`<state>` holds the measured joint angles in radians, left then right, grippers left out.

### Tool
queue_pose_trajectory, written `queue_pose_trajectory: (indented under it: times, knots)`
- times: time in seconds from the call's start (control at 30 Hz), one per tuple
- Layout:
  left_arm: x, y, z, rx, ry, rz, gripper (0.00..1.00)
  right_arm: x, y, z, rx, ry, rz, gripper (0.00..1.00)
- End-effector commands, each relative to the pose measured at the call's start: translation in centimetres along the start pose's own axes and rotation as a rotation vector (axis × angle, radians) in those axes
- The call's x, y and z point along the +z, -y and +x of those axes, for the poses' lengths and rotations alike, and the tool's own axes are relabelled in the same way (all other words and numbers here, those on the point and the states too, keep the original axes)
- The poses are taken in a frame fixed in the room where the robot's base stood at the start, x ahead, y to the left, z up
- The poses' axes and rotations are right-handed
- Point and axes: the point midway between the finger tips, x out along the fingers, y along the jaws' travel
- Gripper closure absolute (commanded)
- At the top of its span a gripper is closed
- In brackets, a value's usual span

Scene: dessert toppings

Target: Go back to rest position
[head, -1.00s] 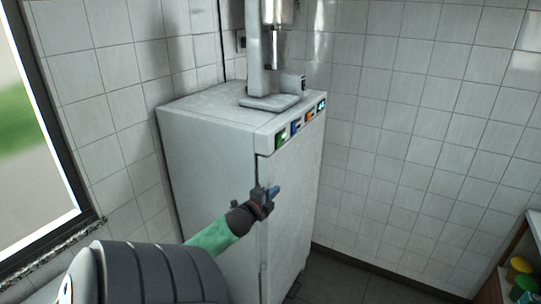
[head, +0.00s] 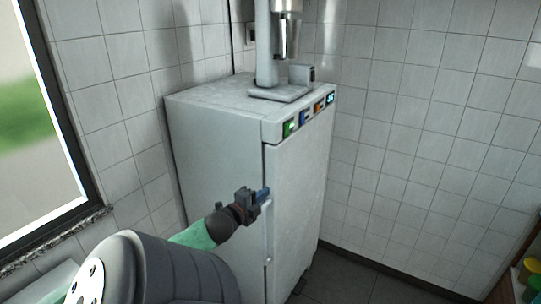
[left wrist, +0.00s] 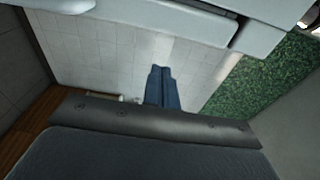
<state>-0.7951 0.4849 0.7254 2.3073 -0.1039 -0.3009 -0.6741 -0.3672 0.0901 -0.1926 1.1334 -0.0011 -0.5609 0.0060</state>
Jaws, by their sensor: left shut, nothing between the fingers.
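My left gripper (head: 262,195) is in the middle of the head view, in front of the white cabinet (head: 215,150) near the front edge of its door. Its blue fingers are together with nothing between them. In the left wrist view the two blue fingers (left wrist: 162,88) lie side by side, pointing away from the camera. I cannot tell from the head view whether the fingertips touch the door or its handle. The door looks shut. My right gripper is in neither view.
A machine with a metal cylinder (head: 286,35) stands on the cabinet top. Colored buttons (head: 290,127) line the cabinet's upper front. A window (head: 30,110) with a stone sill is at left. A wooden shelf with yellow and green items (head: 531,265) is at lower right. Dark floor shows between.

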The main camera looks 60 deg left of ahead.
Motion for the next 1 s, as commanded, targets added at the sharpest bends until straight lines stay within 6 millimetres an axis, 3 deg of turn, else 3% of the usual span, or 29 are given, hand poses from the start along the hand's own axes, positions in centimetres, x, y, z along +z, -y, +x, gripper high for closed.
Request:
queue_pose_trajectory:
  times: [0.37,0.47,0.53,0.67,0.8,1.0]
  knots:
    - [-0.1,-0.3,-0.3,0.007,0.003,-0.010,1.00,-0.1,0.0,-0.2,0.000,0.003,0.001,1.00]
    - [-1.1,-2.2,-0.7,0.053,0.026,-0.068,1.00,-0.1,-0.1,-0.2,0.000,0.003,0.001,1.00]
    - [-2.5,-4.7,-1.2,0.113,0.058,-0.144,1.00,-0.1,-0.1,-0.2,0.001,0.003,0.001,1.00]
    - [-6.8,-10.6,-3.0,0.273,0.136,-0.332,1.00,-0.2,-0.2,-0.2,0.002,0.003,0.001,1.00]
    - [-12.7,-16.3,-5.8,0.458,0.226,-0.525,1.00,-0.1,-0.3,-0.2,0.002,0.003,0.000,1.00]
    - [-22.2,-22.1,-11.1,0.725,0.349,-0.753,1.00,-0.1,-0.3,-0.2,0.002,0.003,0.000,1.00]
